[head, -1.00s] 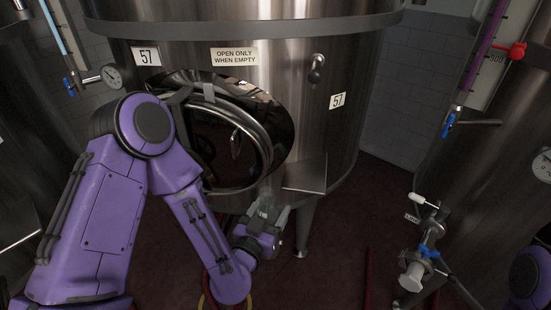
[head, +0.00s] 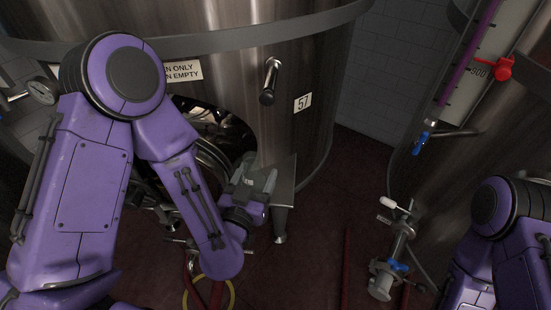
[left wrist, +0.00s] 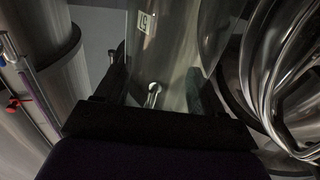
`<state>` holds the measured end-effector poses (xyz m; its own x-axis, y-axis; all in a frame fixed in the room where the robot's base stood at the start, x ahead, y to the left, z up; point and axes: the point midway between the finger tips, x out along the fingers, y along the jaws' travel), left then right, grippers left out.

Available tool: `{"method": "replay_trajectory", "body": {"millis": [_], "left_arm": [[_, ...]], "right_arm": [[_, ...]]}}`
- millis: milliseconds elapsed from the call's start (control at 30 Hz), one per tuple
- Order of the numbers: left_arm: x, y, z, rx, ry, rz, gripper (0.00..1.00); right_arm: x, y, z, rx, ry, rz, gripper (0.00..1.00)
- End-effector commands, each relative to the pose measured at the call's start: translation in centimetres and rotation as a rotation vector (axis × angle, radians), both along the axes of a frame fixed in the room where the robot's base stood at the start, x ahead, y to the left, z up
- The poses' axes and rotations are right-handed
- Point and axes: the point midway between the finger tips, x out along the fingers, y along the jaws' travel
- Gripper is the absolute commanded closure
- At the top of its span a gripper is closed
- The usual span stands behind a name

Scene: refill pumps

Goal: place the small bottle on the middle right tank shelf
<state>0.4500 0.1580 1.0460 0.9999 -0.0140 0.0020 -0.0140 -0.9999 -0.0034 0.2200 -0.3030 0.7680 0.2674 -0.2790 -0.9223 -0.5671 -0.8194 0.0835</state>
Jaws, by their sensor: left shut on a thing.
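My left gripper (head: 252,186) reaches in from the left, in front of the middle steel tank (head: 310,75). It is shut on a small, clear-looking bottle (head: 247,181), which is hard to make out between the fingers. A flat metal shelf (head: 285,184) juts from the right side of the middle tank. The gripper is close beside the shelf's left part and overlaps it in the picture; I cannot tell whether they touch. In the left wrist view the gripper's fingers (left wrist: 158,82) stand apart with the tank behind them. My right arm shows at lower right, its gripper out of view.
An open round hatch (head: 215,130) lies left of the shelf, partly behind my left arm. A handle (head: 269,80) and a 57 label (head: 302,102) are above the shelf. A valve fitting (head: 392,262) stands at the right tank. Red floor lies between the tanks.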

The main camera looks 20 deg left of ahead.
Motion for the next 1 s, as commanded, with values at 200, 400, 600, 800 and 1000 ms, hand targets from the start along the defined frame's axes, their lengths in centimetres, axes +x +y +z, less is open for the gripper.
{"method": "replay_trajectory", "body": {"millis": [200, 400, 600, 800, 1000], "left_arm": [[3.8, 0.0, -1.2, -0.012, -0.006, 0.004, 1.0], [9.1, -0.1, 0.0, -0.007, 0.002, 0.001, 1.0], [13.2, -0.4, -0.2, -0.005, 0.001, -0.004, 1.0], [14.9, -0.4, -1.6, -0.005, 0.004, -0.004, 1.0], [14.8, -0.5, -4.1, -0.003, 0.001, -0.007, 1.0]], "right_arm": [[0.0, 0.0, -6.6, 0.0, 0.0, 0.0, 0.06], [0.0, 0.0, -5.8, 0.0, -0.001, 0.0, 0.06], [0.0, 0.0, -5.7, 0.0, -0.001, 0.0, 0.06], [0.0, 0.0, -6.9, 0.0, -0.001, 0.0, 0.06], [0.0, 0.0, -9.0, 0.0, 0.0, 0.0, 0.06]]}}
